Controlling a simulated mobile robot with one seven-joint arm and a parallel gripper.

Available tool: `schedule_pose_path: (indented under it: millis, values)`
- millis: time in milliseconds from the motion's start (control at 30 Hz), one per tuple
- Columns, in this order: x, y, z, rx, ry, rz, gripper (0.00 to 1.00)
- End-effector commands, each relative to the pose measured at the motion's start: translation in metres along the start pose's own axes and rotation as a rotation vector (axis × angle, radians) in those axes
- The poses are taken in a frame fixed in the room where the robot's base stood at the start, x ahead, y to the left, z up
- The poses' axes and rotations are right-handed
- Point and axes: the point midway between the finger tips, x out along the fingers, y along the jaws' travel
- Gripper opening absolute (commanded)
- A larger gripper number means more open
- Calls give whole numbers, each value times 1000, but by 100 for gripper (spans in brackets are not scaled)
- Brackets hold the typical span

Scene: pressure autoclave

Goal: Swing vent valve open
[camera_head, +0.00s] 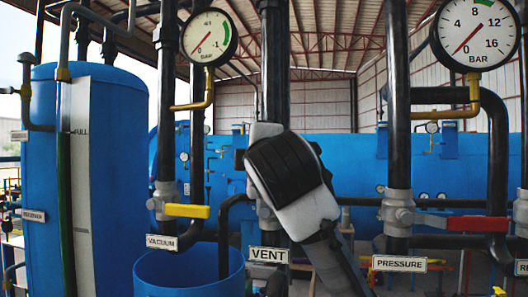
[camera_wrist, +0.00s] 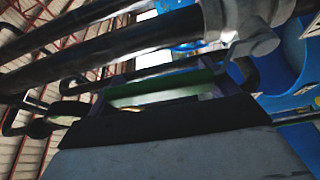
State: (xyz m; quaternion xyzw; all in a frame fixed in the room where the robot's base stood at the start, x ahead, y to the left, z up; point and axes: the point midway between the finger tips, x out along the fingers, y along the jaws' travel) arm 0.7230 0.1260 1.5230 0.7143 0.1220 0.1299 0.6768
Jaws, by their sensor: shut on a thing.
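The vent valve (camera_head: 265,215) sits on the central black vertical pipe above the VENT label (camera_head: 268,255). In the head view most of it, including its handle, is hidden behind my gripper (camera_head: 288,175). In the wrist view its grey body (camera_wrist: 243,25) shows at the upper right on the pipe. A green handle (camera_wrist: 160,88) lies across the middle of the wrist view, in front of my gripper (camera_wrist: 165,97). My gripper is shut on this handle.
The vacuum valve's yellow handle (camera_head: 187,211) is left of my gripper and the pressure valve's red handle (camera_head: 477,223) is to the right. Black vertical pipes (camera_head: 397,110) flank the arm. A blue open drum (camera_head: 190,270) stands below left.

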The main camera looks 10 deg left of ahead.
Motion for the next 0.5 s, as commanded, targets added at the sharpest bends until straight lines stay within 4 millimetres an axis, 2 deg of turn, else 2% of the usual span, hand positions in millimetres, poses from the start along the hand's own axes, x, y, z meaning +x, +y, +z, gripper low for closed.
schedule_pose_path:
  millis: [500]
  values:
    - [2, -1, -8, -69, 2, -25, 45]
